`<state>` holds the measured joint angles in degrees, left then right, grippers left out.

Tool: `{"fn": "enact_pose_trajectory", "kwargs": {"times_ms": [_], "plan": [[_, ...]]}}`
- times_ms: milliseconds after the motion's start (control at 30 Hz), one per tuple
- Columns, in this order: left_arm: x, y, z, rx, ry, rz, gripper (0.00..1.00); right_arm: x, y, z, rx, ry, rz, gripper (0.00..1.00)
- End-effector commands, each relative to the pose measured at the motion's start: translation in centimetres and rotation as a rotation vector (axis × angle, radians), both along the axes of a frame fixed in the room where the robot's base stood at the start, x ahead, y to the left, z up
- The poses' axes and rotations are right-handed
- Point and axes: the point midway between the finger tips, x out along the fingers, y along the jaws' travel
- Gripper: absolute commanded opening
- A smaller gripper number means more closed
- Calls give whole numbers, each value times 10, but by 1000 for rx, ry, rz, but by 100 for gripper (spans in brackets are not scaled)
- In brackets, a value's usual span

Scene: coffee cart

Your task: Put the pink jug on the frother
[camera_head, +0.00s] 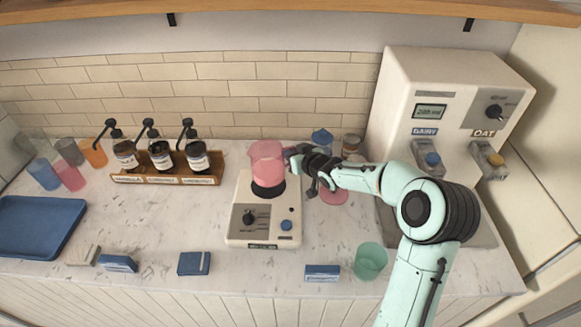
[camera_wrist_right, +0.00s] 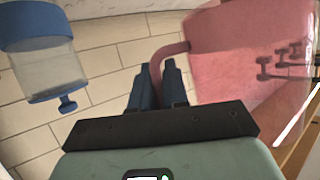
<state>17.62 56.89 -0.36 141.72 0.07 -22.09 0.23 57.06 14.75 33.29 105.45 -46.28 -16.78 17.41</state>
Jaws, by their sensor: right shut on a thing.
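The pink jug (camera_head: 267,163) is upright over the dark round plate of the white frother (camera_head: 240,222). I cannot tell whether its base touches the plate or hangs just above it. My right gripper (camera_head: 296,160) reaches in from the right and is shut on the jug's handle. In the right wrist view the fingers (camera_wrist_right: 158,84) close around the lower part of the handle (camera_wrist_right: 168,52), with the jug's pink wall (camera_wrist_right: 240,50) to the right. My left gripper is not in view.
Behind the gripper stand a blue-lidded container (camera_head: 322,138) and a brown-lidded jar (camera_head: 351,144). A syrup bottle rack (camera_head: 165,179) is left of the frother. The milk dispenser (camera_head: 400,100) stands right. A green cup (camera_head: 370,262) is near the front edge.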

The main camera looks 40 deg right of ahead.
Motion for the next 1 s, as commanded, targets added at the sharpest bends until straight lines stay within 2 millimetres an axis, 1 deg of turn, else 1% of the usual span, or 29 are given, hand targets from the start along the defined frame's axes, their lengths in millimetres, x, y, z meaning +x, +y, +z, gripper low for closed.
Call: {"fn": "enact_pose_trajectory", "kwargs": {"times_ms": [67, 300, 367, 667, 833, 867, 900, 933, 1000], "plan": [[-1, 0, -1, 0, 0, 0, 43, 2, 1, 0, 1, -10, 1, 0], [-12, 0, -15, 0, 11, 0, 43, 2, 1, -33, 1, -8, 1, 0], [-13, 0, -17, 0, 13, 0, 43, 3, 1, -38, 1, -9, 1, 0], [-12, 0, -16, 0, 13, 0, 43, 4, 1, -38, -2, -13, 0, 0], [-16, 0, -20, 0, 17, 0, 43, 3, 1, -44, -2, -11, 1, 0], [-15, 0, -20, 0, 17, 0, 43, 3, 0, -45, -1, -7, 1, 21], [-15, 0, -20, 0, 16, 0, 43, 3, 0, -45, -1, -7, 1, 34], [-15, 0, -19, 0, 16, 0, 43, 3, 0, -44, -1, -7, 1, 40], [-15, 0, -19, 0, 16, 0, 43, 3, 0, -44, -1, -7, 1, 40]]}}
